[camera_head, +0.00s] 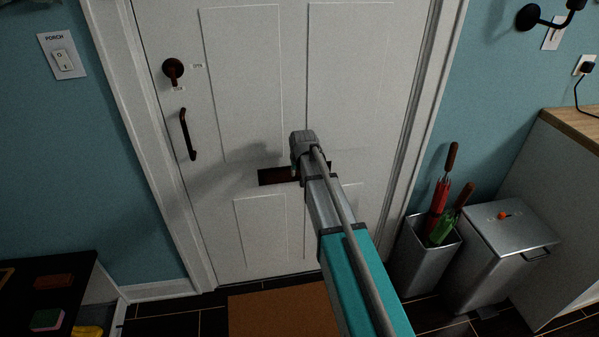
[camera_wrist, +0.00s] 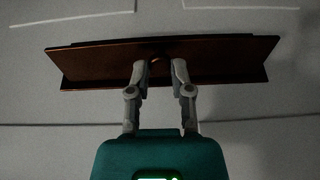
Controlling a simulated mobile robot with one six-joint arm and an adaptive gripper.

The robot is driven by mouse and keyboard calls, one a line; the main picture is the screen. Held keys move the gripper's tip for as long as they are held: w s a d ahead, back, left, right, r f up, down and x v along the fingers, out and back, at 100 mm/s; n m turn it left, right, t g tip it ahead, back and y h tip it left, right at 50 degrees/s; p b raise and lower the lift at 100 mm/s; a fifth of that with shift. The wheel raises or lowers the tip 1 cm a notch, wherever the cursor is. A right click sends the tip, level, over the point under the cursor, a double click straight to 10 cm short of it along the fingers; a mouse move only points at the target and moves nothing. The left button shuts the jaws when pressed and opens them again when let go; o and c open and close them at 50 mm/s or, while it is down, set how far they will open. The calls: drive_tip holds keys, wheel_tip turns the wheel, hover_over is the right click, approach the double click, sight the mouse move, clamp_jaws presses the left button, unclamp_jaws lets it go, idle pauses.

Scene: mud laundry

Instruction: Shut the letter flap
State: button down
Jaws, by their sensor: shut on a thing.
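The letter flap (camera_head: 275,176) is a dark reddish-brown plate low on the white door (camera_head: 245,90). My arm hides its right part in the head view. In the wrist view the letter flap (camera_wrist: 95,62) spans most of the upper picture. Its broad face seems tilted out from the door, with a narrow strip showing along its lower edge. My gripper (camera_wrist: 160,66) is at the middle of the flap, its two fingers closed about a small part there, which the fingertips mostly hide.
A dark handle (camera_head: 187,135) and a round lock knob (camera_head: 173,69) are on the door's left side. A brown mat (camera_head: 270,309) lies below. An umbrella stand (camera_head: 420,257) and a metal bin (camera_head: 500,258) stand at right. A low dark bench (camera_head: 50,290) is at left.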

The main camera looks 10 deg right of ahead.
drive_tip(key=shift+s+f, duration=0.1)
drive_tip(key=shift+f, duration=0.05)
drive_tip(key=t+b, duration=0.1)
drive_tip(key=f+t+b, duration=0.1)
drive_tip(key=b, duration=0.1)
drive_tip(key=shift+s+f, duration=0.2)
drive_tip(key=shift+s, duration=0.1)
drive_tip(key=f+t+b, duration=0.1)
drive_tip(key=t+b, duration=0.2)
drive_tip(key=b, duration=0.3)
drive_tip(key=w+f+t+b, duration=0.1)
drive_tip(key=f+t+b, duration=0.1)
drive_tip(key=t+b, duration=0.2)
drive_tip(key=f+t+b, duration=0.2)
drive_tip(key=t+b, duration=0.2)
drive_tip(key=b, duration=0.6)
drive_tip(key=shift+w, duration=0.15)
drive_tip(key=t+b, duration=0.1)
drive_tip(key=b, duration=0.1)
drive_tip(key=t+b, duration=0.1)
drive_tip(key=b, duration=0.1)
drive_tip(key=shift+w+f, duration=0.3)
drive_tip(key=shift+w, duration=0.1)
drive_tip(key=shift+w+r+t+b, duration=0.1)
drive_tip(key=shift+w+t+b, duration=0.05)
drive_tip(key=shift+t+b, duration=0.3)
